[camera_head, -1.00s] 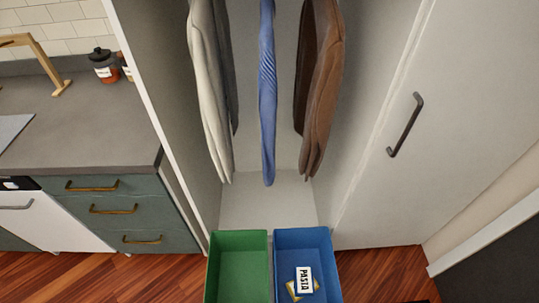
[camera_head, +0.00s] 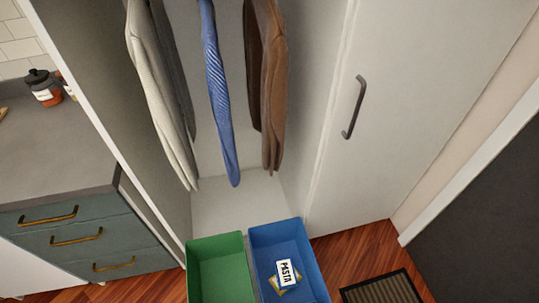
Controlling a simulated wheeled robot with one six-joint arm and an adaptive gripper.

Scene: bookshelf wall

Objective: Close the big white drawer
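I see no drawer that is clearly the big white one. A white wardrobe stands open in front of me, with a pale floor panel (camera_head: 240,205) inside it. Its white door (camera_head: 415,110) with a dark handle (camera_head: 355,107) is on the right. The drawers in view are grey-green (camera_head: 75,238) with brass handles, at the lower left, and look shut. My gripper is not in view.
Coats (camera_head: 160,95) hang inside. A grey counter (camera_head: 60,145) is left; a doormat (camera_head: 382,289) lies lower right on the wood floor.

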